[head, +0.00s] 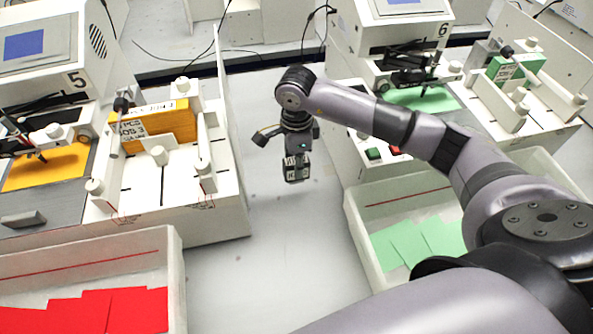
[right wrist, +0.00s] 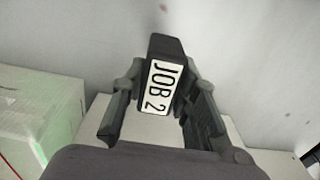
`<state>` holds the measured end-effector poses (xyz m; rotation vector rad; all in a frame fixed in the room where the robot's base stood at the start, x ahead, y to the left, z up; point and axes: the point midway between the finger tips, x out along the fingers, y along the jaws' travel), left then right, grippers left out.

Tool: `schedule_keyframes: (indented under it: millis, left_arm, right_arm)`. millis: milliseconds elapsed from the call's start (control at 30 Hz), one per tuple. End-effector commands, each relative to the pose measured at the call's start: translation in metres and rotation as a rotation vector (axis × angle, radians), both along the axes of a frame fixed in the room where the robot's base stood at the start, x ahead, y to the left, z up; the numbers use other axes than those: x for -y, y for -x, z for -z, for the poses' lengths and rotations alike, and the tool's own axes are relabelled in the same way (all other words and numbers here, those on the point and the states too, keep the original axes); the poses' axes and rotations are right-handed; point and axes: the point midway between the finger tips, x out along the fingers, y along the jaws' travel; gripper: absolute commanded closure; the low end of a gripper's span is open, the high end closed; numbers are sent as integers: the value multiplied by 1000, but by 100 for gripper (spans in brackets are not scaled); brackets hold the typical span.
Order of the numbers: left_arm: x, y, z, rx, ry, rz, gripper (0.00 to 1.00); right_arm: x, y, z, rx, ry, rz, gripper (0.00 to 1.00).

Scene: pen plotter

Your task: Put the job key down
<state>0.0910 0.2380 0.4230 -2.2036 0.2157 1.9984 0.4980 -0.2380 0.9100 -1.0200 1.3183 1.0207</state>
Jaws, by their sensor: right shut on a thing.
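My right gripper (head: 294,160) is over the grey strip of table between the two plotter stations and points down. It is shut on the job key (head: 294,175), a small dark block with a white label. In the right wrist view the key (right wrist: 165,80) sits between my fingers (right wrist: 163,88), and its label reads "JOB 2". The key looks to be above the table, but I cannot tell by how much. My left gripper is not in view.
Station 5 (head: 58,78) is at left with an orange card stack (head: 155,122). Station 6 (head: 400,22) is at right with green cards (head: 517,68). Trays of red cards (head: 85,312) and green cards (head: 415,240) stand in front. The table strip (head: 262,230) between them is clear.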

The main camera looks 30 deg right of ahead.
Motion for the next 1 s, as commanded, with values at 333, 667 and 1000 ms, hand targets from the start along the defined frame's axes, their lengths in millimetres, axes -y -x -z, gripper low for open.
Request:
schedule_keyframes:
  millis: [333, 667, 1000]
  left_arm:
    - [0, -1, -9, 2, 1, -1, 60]
    - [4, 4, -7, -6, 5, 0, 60]
    - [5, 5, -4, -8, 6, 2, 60]
  right_arm:
    - [0, 1, 39, -5, 0, 0, 98]
    - [0, 0, 47, 0, 1, 0, 98]
    - [0, 0, 49, -1, 1, 0, 57]
